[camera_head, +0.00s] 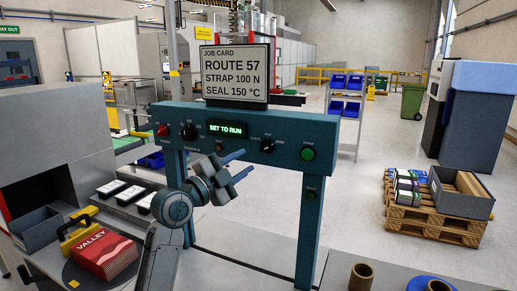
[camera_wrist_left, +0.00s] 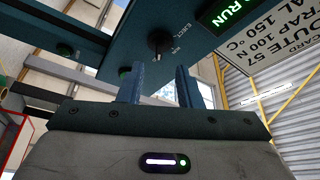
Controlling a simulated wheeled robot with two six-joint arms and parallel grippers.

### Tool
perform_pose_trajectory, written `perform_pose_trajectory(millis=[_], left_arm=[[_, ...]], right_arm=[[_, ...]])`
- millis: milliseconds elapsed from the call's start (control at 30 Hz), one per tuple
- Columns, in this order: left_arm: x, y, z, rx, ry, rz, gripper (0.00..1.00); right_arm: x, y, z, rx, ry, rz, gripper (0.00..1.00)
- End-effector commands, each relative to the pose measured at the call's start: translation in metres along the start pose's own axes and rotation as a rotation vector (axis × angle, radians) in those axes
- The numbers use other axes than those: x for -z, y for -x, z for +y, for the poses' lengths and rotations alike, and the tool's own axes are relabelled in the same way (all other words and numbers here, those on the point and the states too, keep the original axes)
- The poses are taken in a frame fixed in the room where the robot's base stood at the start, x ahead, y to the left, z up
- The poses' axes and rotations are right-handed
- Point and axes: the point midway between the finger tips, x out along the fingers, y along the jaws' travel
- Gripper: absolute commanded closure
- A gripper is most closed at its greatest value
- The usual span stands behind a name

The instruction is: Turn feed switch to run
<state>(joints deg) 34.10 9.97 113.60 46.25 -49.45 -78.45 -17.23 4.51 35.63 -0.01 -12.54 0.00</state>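A teal control panel (camera_head: 290,128) spans two posts in front of me. It carries a black rotary knob (camera_head: 188,131) at the left and another black knob (camera_head: 267,145) at the right, with a green-lit display (camera_head: 227,129) reading "SET TO RUN" between. The labels around the knobs are too small to read in the head view. My left gripper (camera_head: 246,160) is just below and left of the right knob, apart from it. In the left wrist view the blue fingers (camera_wrist_left: 160,76) are open and empty, with the knob (camera_wrist_left: 158,41) beyond the gap. My right gripper is out of view.
A red button (camera_head: 163,130) sits at the panel's left end and a green button (camera_head: 308,153) at its right. A job card (camera_head: 235,74) stands on top. Below left are a red box (camera_head: 104,255) and several pale blocks. A loaded pallet (camera_head: 435,222) stands right.

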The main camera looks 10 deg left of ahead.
Motion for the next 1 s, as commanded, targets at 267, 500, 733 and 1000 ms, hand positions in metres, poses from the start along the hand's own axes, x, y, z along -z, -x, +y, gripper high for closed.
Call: perform_pose_trajectory(millis=[267, 500, 733, 1000], left_arm=[[0.002, -0.051, -0.003, -0.001, 0.003, 0.0, 0.68], [0.001, -0.067, 0.0, -0.002, 0.002, -0.001, 0.68], [0.0, -0.067, 0.001, -0.001, 0.0, -0.001, 0.68], [0.0, -0.067, 0.001, -0.001, 0.001, -0.001, 1.0]], right_arm=[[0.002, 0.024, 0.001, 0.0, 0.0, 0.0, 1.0], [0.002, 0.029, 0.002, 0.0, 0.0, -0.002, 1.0], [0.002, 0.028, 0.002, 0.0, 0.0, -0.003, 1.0], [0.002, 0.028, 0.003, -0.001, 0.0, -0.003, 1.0]])
